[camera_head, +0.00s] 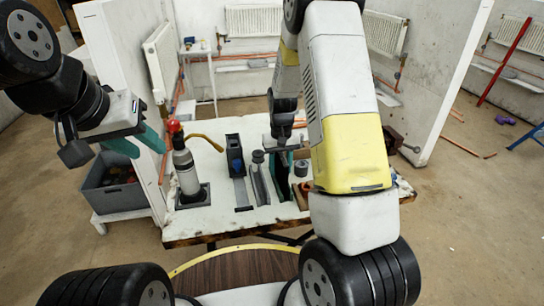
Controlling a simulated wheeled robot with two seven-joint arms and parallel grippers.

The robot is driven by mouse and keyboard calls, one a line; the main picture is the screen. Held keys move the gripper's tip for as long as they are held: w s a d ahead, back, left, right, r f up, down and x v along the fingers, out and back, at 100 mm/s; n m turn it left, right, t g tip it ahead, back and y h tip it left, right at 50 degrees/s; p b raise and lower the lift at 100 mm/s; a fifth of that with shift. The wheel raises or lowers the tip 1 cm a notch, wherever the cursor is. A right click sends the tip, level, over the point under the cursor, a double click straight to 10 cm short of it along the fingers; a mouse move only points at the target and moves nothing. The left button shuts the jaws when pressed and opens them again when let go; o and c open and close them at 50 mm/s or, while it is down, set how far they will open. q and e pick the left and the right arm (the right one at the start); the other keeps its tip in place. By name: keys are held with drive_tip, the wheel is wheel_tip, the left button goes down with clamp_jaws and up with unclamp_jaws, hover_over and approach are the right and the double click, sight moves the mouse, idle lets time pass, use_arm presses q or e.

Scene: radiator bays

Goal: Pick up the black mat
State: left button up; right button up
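I cannot pick out the black mat with certainty. A flat dark square piece (204,200) lies on the white-topped table under a grey bottle with a red top (186,168). My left gripper (140,145) is to the left of the bottle, above the table's left edge. Its two teal fingers are apart, with nothing seen between them. My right gripper (281,160) reaches down over the middle right of the table among dark upright items. My own arm partly covers that area, and its fingertips are too small to read.
The table (222,222) also holds a dark holder with a blue part (236,160) and a small grey cylinder (301,168). A grey crate (110,190) stands left of the table. White partitions (440,70) flank it. The floor at right is mostly clear.

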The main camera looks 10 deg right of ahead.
clamp_jaws()
